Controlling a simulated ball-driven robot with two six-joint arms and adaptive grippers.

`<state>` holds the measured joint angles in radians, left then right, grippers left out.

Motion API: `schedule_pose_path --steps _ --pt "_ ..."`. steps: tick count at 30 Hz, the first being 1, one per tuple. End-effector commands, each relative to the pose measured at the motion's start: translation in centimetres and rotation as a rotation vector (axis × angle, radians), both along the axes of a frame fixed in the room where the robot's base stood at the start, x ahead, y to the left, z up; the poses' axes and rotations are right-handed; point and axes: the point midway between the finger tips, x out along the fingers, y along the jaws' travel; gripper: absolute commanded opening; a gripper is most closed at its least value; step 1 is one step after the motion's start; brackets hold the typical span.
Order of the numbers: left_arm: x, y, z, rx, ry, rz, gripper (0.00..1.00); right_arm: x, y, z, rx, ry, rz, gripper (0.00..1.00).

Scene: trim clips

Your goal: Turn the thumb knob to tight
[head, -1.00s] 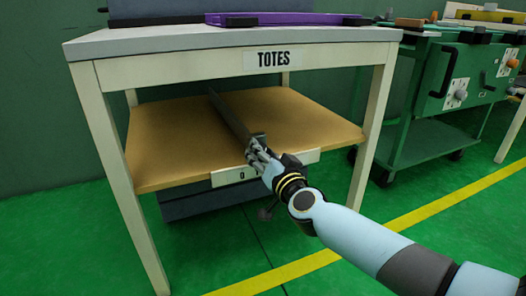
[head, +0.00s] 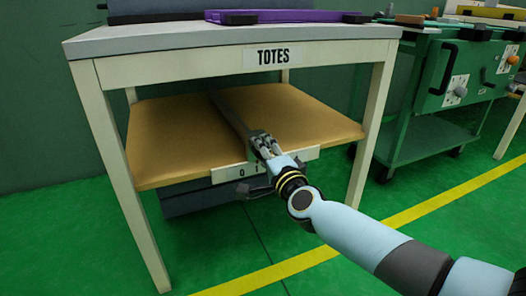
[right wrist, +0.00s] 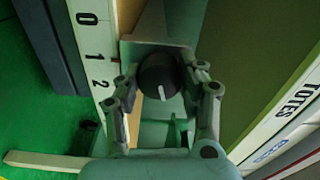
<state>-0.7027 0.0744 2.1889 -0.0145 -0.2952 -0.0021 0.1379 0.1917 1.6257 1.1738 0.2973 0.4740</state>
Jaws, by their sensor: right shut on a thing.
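The thumb knob (right wrist: 158,76) is dark and round, with a white mark that points down in the right wrist view. In the head view, my right gripper (head: 264,142) is at the front end of a long grey divider (head: 228,108) on the shelf and hides the knob there. My left gripper is not in view. No tight marking is legible.
The tan shelf (head: 165,140) sits under a table (head: 160,42) labelled TOTES. A green cart (head: 425,135) with knobs stands at the right. The shelf is bare on both sides of the divider.

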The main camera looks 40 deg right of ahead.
Motion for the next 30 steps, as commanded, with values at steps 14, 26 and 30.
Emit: schedule_pose_path --steps 14,26,30 --pt "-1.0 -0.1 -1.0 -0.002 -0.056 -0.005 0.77 -0.1 0.0 -0.4 0.44 -0.102 0.0 0.07" --pt "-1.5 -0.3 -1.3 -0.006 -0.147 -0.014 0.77 -0.1 0.0 -0.5 0.81 -0.19 -0.001 0.07" --pt "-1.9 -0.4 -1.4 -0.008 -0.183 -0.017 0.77 -0.1 0.1 -0.6 0.94 -0.22 -0.002 0.07"
